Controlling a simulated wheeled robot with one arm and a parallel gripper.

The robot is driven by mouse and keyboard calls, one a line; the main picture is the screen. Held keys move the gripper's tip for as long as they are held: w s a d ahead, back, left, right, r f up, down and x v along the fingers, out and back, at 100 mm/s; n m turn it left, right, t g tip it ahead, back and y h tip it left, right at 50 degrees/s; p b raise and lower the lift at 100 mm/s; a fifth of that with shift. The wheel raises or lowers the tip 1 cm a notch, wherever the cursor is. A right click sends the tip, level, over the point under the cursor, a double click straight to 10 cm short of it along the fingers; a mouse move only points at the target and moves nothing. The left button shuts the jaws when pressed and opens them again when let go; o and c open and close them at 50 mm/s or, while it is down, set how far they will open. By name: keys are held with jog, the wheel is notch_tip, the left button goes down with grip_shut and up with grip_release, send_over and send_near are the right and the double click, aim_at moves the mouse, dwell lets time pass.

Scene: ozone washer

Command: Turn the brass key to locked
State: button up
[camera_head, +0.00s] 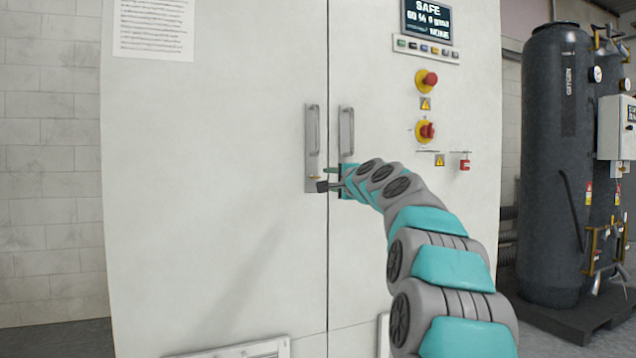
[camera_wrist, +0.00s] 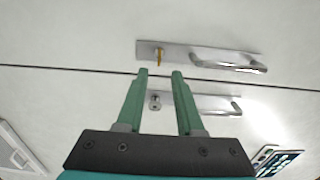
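The brass key (camera_wrist: 158,58) sticks out of a metal handle plate (camera_wrist: 178,51) in the wrist view. In the head view the key is a small brass spot (camera_head: 315,178) low on the left door's plate (camera_head: 312,130), partly hidden by my gripper. My gripper (camera_wrist: 160,73) is open, with its two green fingers apart and nothing between them. In the wrist view the key shows just beyond the fingertips, roughly in line with the gap. My gripper also shows in the head view (camera_head: 325,180), in front of the lower ends of the plates.
The right door's handle plate (camera_head: 347,130) stands close beside the left one; its round lock (camera_wrist: 154,102) shows between my fingers. A dark tank (camera_head: 552,150) stands at right.

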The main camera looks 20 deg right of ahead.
jog(key=w+p, duration=0.2)
jog(key=w, duration=0.5)
jog(key=shift+w+d, duration=0.15)
jog(key=shift+w, duration=0.2)
jog(key=shift+c, duration=0.3)
grip_shut()
dwell(0.3)
